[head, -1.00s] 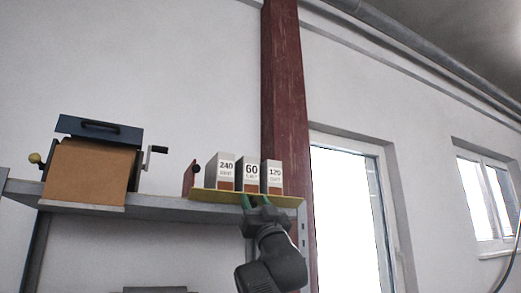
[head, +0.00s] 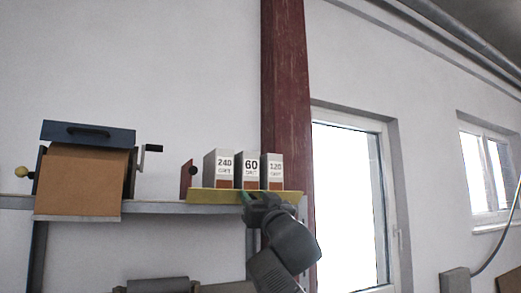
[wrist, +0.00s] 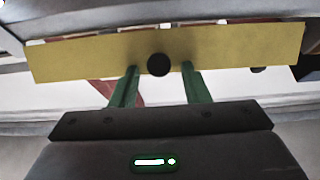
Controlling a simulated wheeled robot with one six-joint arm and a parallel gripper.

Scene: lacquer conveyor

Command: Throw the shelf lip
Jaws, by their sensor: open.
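The shelf lip is a long yellow strip (head: 215,196) along the front edge of the shelf, below three grit boxes. In the wrist view the yellow lip (wrist: 90,58) spans nearly the whole width, with a round black knob (wrist: 158,65) at its middle. My gripper (wrist: 160,68) is open, its two green fingertips at the lip, one on each side of the knob with gaps between. I cannot tell whether the fingertips touch the lip. In the head view my gripper (head: 250,198) reaches the lip from below, hiding part of it.
Grit boxes marked 240 (head: 219,168), 60 (head: 247,168) and 120 (head: 272,169) stand behind the lip. A red plate with a dark knob (head: 188,178) is left of them. A brown-fronted cranked machine (head: 82,180) sits further left. A red column (head: 287,90) rises behind the shelf.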

